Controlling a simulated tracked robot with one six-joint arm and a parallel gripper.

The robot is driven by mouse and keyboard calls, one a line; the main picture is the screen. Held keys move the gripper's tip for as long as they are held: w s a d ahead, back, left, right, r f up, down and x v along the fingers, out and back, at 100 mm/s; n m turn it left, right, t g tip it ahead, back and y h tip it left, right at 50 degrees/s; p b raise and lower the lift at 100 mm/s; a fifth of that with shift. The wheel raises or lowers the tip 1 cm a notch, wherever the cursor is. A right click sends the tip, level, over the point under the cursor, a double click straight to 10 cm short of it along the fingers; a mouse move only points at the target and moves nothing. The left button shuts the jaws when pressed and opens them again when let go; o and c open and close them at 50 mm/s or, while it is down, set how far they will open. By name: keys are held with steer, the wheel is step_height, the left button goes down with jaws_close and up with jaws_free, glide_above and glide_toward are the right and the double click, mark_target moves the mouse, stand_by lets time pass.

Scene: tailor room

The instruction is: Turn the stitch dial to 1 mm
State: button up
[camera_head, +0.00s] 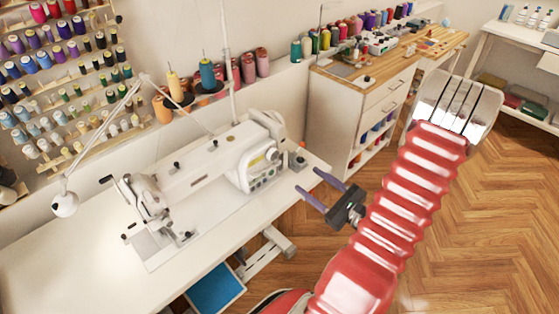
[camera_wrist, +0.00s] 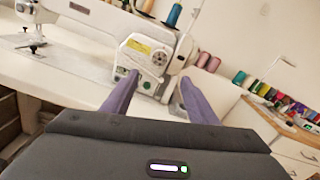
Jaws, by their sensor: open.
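The white sewing machine (camera_head: 215,165) stands on a white table. A round dial (camera_head: 272,155) is on its right end. In the wrist view, the dial (camera_wrist: 158,58) shows as a pale disc with dark marks, beside a yellow label. I cannot read its setting. My gripper (camera_head: 308,180) is open and empty, with two purple fingers pointing at the machine's right end. In the wrist view, my gripper (camera_wrist: 159,80) has its fingers apart, with the dial framed between and above the tips. The fingers look apart from the dial.
A small box with a red button (camera_head: 298,160) sits near the table's right end. Thread spools (camera_head: 207,78) stand behind the machine. A white desk lamp (camera_head: 65,204) is at the left. A wooden-topped cabinet (camera_head: 350,85) stands behind my arm. The floor (camera_head: 480,230) at the right is clear.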

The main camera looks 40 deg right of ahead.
mark_target(274, 157)
steer(key=shift+w+a, duration=0.15)
steer(key=shift+w, duration=3.35)
steer(key=shift+w+a, duration=0.1)
steer(key=shift+w, duration=3.35)
steer(key=shift+c, duration=0.5)
steer(key=c, duration=0.9)
steer(key=shift+a, duration=0.15)
steer(key=shift+c, duration=0.3)
